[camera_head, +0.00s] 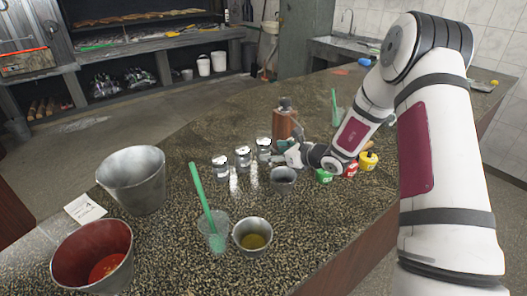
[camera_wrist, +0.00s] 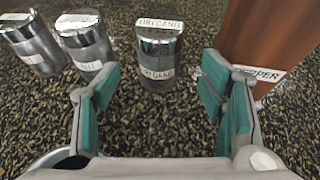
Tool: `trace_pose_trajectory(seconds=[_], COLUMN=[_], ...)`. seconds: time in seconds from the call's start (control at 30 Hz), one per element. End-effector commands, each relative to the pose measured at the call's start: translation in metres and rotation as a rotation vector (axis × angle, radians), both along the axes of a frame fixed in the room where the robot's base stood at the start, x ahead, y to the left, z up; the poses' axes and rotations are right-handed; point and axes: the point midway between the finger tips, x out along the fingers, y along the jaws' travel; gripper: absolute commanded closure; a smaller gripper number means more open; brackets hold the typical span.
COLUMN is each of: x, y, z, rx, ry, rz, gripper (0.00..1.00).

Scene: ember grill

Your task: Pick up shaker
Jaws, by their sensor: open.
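In the wrist view one shaker labelled oregano (camera_wrist: 158,58) stands upright ahead, roughly centred between the fingertips of my gripper (camera_wrist: 158,88). Two other shakers (camera_wrist: 84,42) (camera_wrist: 32,48) stand to its left. My gripper (camera_head: 287,152) is open and empty, low over the counter beside the right shaker. Its green-padded fingers show on both sides in the wrist view, with no clear contact on the shaker.
A wooden pepper mill (camera_head: 283,123) stands close to the right finger; its label shows in the wrist view (camera_wrist: 258,73). A small metal cup (camera_head: 283,181) stands just in front of my gripper. Sauce bottles (camera_head: 368,161), buckets (camera_head: 133,178) and a green-handled brush cup (camera_head: 213,233) are around.

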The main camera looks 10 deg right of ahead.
Motion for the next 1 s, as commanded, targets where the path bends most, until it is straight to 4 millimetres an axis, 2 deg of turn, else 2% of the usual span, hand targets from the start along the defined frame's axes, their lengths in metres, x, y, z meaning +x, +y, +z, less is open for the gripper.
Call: trace_pose_trajectory(seconds=[0.17, 0.5, 0.8, 0.83, 1.0], x=[0.008, 0.043, 0.048, 0.048, 0.047], y=[0.005, 0.027, 0.029, 0.029, 0.029], z=[-0.004, -0.021, -0.023, -0.023, -0.023], rx=[-0.001, 0.000, -0.001, -0.001, -0.001], ry=[0.001, 0.000, 0.001, 0.001, 0.001], rz=[-0.001, 0.000, -0.001, -0.001, -0.001], gripper=[0.35, 0.35, 0.35, 0.38, 0.76])
